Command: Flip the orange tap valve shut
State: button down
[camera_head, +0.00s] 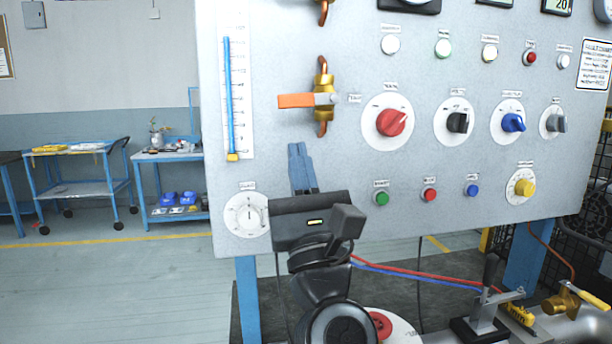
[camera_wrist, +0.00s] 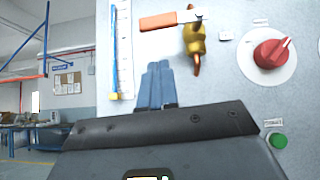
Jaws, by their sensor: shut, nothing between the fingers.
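The orange tap valve handle (camera_head: 296,101) sticks out level to the left from a brass valve body (camera_head: 323,86) on a vertical copper pipe on the grey panel. In the wrist view the orange handle (camera_wrist: 158,22) is at the top, left of the brass body (camera_wrist: 194,40). My gripper (camera_head: 298,148) has blue fingers that are shut together and empty, pointing up. The fingertips are below the handle with a gap between them. In the wrist view the shut fingers (camera_wrist: 158,66) are also below the handle.
Left of the valve is a blue vertical gauge (camera_head: 229,100). A red knob (camera_head: 391,122) is to the right, and a white dial (camera_head: 246,214) is at lower left. A green button (camera_head: 381,198) sits right of my gripper. The panel around the fingers is bare.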

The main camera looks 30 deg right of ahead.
aim_at(293, 106)
notch_tip(293, 106, up, 4)
jog(key=p, duration=0.2)
jog(key=shift+a+p, duration=0.1)
jog(key=shift+p, duration=0.25)
jog(key=shift+a+r+m+g+h, duration=0.15)
jog(key=shift+r+m+g+h, duration=0.15)
jog(key=shift+r+m+h, duration=0.65)
jog(key=shift+f+m, duration=0.2)
jog(key=shift+m, duration=0.05)
